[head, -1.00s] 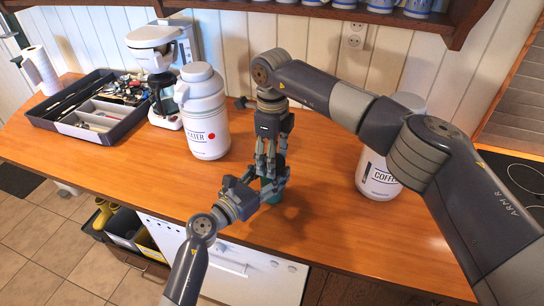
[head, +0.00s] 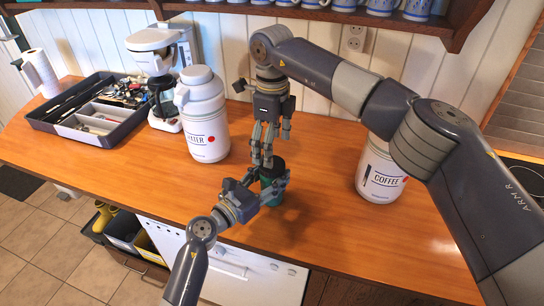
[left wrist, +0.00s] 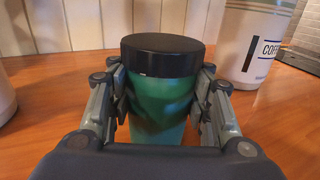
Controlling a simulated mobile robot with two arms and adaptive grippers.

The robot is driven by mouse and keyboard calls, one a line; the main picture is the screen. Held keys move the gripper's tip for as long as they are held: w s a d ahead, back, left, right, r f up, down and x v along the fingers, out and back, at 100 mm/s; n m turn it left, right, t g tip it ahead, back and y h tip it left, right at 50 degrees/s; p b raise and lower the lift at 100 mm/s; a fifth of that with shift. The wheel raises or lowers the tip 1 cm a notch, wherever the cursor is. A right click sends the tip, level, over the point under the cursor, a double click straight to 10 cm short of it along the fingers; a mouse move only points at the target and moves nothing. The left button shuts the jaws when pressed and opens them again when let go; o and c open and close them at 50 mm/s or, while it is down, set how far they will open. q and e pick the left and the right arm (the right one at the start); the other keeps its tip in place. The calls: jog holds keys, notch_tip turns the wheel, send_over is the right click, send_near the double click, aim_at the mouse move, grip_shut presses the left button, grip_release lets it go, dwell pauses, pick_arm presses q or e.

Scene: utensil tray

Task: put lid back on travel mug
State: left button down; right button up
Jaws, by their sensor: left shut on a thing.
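The travel mug (head: 271,193) is green and stands upright on the wooden counter. It shows close up in the left wrist view (left wrist: 160,108). Its black lid (left wrist: 162,50) sits on top of the mug and looks level; the lid also shows in the head view (head: 273,166). My left gripper (left wrist: 160,98) is shut around the mug's sides, below the lid. My right gripper (head: 263,162) points down just above and behind the lid in the head view. No right finger shows at the lid in the left wrist view. Its finger opening is unclear.
A white water canister (head: 207,132) stands left of the mug and a white coffee canister (head: 381,185) stands right. A dark utensil tray (head: 112,137) and a white coffee machine (head: 152,62) are at the left. The counter between the canisters is mostly clear.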

pick_arm(q)
jog(key=shift+r, duration=0.1)
jog(key=c, duration=0.7)
grip_release()
jog(key=shift+c, duration=0.2)
pick_arm(e)
notch_tip(320, 180, up, 7)
pick_arm(q)
jog(key=shift+s+a, duration=0.4)
jog(key=v, duration=0.9)
jog(key=shift+s+a, duration=0.15)
jog(key=shift+s, duration=0.15)
jog(key=shift+s+a, duration=0.4)
jog(key=shift+s, duration=0.1)
